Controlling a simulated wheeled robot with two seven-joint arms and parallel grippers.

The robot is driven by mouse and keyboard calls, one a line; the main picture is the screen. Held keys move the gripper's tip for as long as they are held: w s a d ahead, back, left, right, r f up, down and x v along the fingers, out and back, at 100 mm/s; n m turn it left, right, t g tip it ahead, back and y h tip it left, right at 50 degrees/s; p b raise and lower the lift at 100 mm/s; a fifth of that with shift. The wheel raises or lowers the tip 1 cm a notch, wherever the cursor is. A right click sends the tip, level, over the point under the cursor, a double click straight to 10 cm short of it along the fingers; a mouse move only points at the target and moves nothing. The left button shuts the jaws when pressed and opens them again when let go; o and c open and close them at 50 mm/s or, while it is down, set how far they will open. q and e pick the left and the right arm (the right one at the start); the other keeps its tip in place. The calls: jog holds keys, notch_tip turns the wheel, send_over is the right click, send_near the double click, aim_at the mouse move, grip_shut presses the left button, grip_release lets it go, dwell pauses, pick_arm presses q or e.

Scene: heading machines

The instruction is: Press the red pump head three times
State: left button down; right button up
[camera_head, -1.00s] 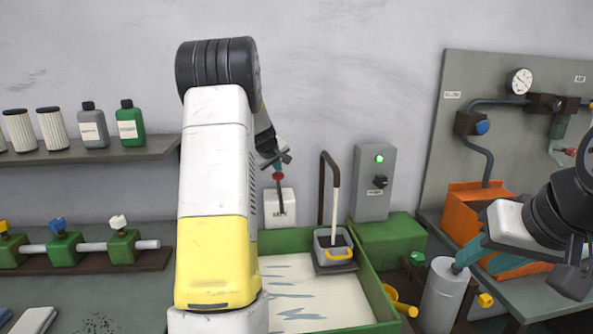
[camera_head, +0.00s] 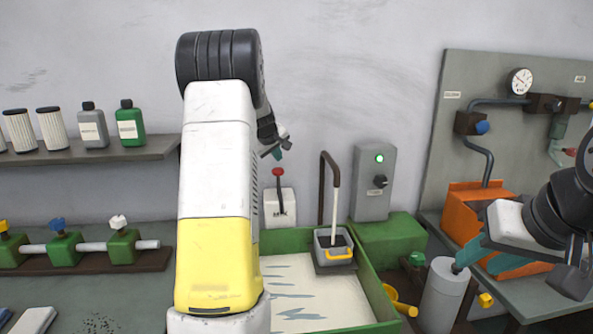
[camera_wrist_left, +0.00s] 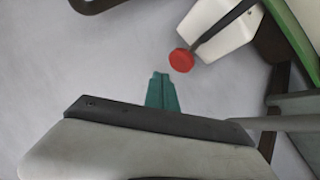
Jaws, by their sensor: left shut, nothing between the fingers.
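The red pump head (camera_head: 278,171) is a round knob on a dark stem above a white pump body (camera_head: 279,206) at the back wall. In the left wrist view the red pump head (camera_wrist_left: 182,60) shows just beyond and to the right of my fingertips. My left gripper (camera_head: 283,146) is above the pump head, apart from it; its teal fingers (camera_wrist_left: 162,90) are closed together with nothing between them. My right gripper (camera_head: 465,258) is at the right, its teal fingers beside a grey cylinder (camera_head: 442,296); whether they grip it is unclear.
A grey switch box (camera_head: 373,183) with a green light stands right of the pump. My left arm hides part of the middle.

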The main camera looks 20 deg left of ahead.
pick_arm(q)
jog(key=shift+r, duration=1.9)
jog(key=shift+a, duration=0.15)
dwell(1.0)
